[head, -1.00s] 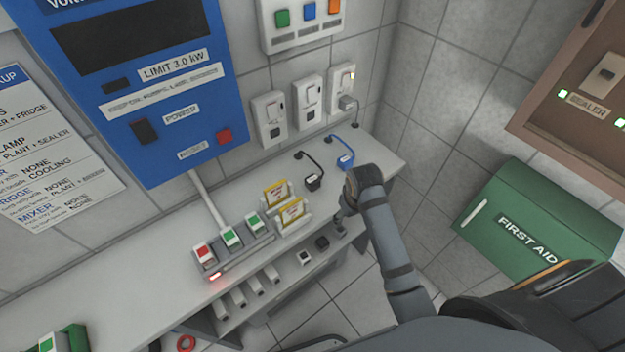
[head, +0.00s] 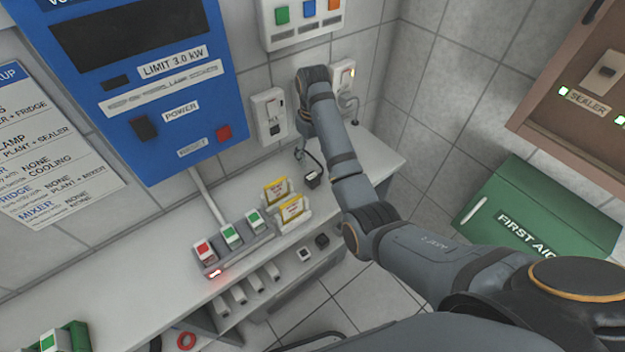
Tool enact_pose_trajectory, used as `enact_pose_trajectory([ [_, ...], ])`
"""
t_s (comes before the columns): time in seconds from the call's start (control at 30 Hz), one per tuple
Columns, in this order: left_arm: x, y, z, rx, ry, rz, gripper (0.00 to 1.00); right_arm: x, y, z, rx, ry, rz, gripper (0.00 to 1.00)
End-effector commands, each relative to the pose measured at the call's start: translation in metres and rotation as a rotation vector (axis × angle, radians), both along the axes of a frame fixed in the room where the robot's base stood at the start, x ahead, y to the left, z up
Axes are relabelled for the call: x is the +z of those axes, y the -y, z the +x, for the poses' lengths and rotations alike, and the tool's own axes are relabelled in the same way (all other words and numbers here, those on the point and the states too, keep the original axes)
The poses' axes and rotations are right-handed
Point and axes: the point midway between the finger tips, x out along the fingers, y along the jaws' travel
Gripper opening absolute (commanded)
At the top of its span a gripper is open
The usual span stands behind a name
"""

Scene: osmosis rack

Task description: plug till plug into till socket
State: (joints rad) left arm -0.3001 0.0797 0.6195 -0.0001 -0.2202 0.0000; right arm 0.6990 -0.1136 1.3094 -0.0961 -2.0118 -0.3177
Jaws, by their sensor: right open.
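My right gripper (head: 303,106) is at the middle wall socket of the row, its jaws open but mostly hidden behind my own wrist. That socket is almost fully covered by the gripper. A black plug (head: 313,179) with a dark cord lies on the counter below. The blue plug seen on the counter earlier is not visible; my forearm covers that spot, so I cannot tell whether it is there or at the socket. No readable label marks the till plug or till socket. My left gripper is not in view.
A left wall socket (head: 270,116) shows a dark face; the right socket (head: 343,76) has a grey cord by it. Yellow cards (head: 291,208) and a switch strip (head: 231,241) stand on the counter (head: 150,275). A green first aid box (head: 540,215) is at right.

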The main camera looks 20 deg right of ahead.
Motion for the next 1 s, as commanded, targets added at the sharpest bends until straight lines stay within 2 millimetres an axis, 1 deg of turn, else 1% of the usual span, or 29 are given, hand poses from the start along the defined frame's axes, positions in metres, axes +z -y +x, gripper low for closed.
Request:
enact_pose_trajectory([
  [0.17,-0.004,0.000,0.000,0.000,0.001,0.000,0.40,-0.004,0.000,0.000,-0.001,0.001,0.000,0.64],
  [0.27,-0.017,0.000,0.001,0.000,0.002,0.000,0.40,-0.018,0.000,0.000,-0.001,0.001,0.000,0.64],
  [0.4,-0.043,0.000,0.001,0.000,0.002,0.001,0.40,-0.044,0.000,0.000,-0.002,0.001,0.000,0.64],
  [0.5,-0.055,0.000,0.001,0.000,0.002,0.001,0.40,-0.056,0.000,0.000,-0.002,0.002,0.000,0.64],
  [0.83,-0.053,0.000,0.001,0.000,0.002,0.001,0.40,-0.054,0.000,0.000,-0.002,0.002,0.001,0.64],
  [0.93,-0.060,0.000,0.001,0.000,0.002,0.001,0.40,-0.061,-0.001,-0.001,-0.001,0.002,0.001,0.64],
  [1.0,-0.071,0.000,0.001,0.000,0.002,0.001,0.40,-0.072,-0.002,-0.001,-0.001,0.001,0.000,0.64],
])
